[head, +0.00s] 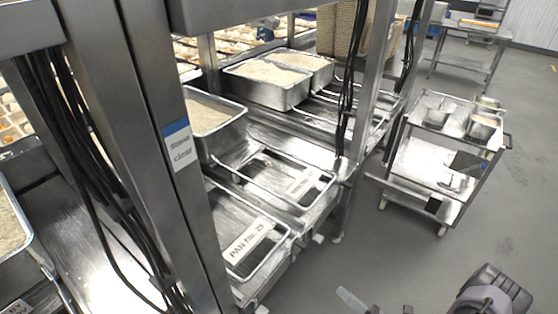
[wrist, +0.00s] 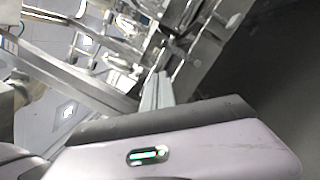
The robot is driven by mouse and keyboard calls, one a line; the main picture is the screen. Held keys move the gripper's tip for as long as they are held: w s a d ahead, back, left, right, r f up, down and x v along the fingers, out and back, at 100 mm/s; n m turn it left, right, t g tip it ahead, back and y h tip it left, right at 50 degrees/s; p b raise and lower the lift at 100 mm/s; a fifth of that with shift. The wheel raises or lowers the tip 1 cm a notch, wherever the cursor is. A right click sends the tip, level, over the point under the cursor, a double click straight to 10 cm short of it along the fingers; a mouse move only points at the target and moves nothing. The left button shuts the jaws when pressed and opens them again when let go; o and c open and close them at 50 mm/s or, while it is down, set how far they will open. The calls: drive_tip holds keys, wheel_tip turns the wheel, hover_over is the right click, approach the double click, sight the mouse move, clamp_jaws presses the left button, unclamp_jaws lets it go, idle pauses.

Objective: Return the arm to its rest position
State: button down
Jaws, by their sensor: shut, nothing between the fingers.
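My gripper (head: 345,294) shows at the bottom edge of the head view, partly cut off, over the grey floor. In the wrist view its two pale fingers (wrist: 162,76) lie together, with nothing seen between them. Part of my arm (head: 492,290) shows at the lower right of the head view. The gripper is apart from the rack and the cart. Most of the arm is out of the picture.
A steel rack (head: 268,178) holds pans of rice (head: 265,84) and empty pan frames at the left and middle. A wheeled steel cart (head: 425,192) with small pans stands at the right. Floor (head: 390,255) between them is clear.

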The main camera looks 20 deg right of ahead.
drive_tip(key=w+a+r+n+g+y, duration=0.1)
drive_tip(key=a+r+n+g, duration=0.2)
drive_tip(key=r+n+g, duration=0.3)
drive_tip(key=w+a+r+n+g+y, duration=0.1)
drive_tip(key=w+a+r+n+g, duration=0.1)
drive_tip(key=a+r+n+g, duration=0.4)
drive_tip(key=w+a+r+n+g, duration=0.1)
drive_tip(key=r+n+g, duration=0.2)
drive_tip(key=r+n, duration=0.5)
drive_tip(key=s+a+r+n+t+h, duration=0.2)
drive_tip(key=s+a+r+n+h, duration=0.2)
drive_tip(key=r+n, duration=0.3)
drive_tip(key=s+a+r+n+t+h, duration=0.2)
drive_tip(key=s+a+r+n+h, duration=0.3)
drive_tip(key=r+n, duration=0.3)
drive_tip(key=shift+s+a+r+h, duration=0.3)
drive_tip(key=shift+s+a+r, duration=0.45)
drive_tip(key=shift+r, duration=1)
drive_tip(key=shift+w+a, duration=0.1)
drive_tip(key=shift+w, duration=0.05)
